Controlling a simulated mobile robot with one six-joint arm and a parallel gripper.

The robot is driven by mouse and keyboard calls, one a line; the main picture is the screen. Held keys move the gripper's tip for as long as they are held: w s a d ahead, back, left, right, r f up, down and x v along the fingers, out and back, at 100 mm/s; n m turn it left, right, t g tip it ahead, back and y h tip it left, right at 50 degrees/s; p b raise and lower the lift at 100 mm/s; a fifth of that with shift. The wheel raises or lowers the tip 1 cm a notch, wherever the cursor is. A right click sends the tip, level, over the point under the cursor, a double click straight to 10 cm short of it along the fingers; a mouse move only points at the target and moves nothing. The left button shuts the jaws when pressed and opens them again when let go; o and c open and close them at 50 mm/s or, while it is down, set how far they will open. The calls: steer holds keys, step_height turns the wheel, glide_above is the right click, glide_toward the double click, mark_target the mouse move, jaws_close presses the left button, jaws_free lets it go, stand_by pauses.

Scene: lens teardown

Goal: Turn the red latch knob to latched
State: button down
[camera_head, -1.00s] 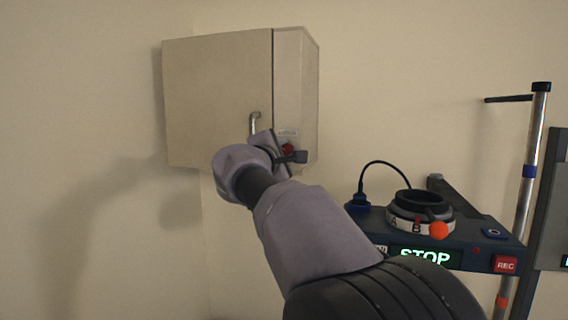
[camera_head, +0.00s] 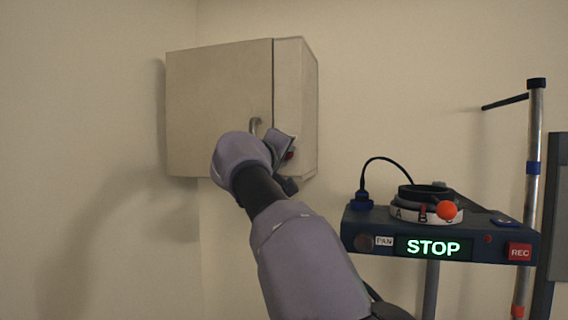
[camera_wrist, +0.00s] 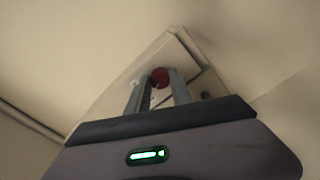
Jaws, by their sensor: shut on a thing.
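The red latch knob (camera_head: 290,155) is on the narrow right face of the beige wall cabinet (camera_head: 215,90). My gripper (camera_head: 284,150) is at the knob and hides most of it in the head view. In the wrist view the red knob (camera_wrist: 159,77) sits between the tips of my two fingers (camera_wrist: 157,88), which are shut on it. I cannot read the knob's turn angle or any mark beside it.
A metal handle (camera_head: 256,126) is on the cabinet door, close to the left of my gripper. At the right stands a dark device (camera_head: 380,225) with a lit STOP display, a ring dial and a cable. A metal pole (camera_head: 531,180) rises behind it. Bare wall lies left of the cabinet.

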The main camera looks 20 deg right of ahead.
steer(key=shift+f+m+b, duration=0.1)
steer(key=shift+m+b, duration=0.5)
steer(key=shift+m, duration=0.9)
steer(key=c, duration=1.1)
jaws_free()
steer(key=b+v, duration=0.4)
steer(key=v, duration=1.3)
steer(key=shift+s+a, duration=0.2)
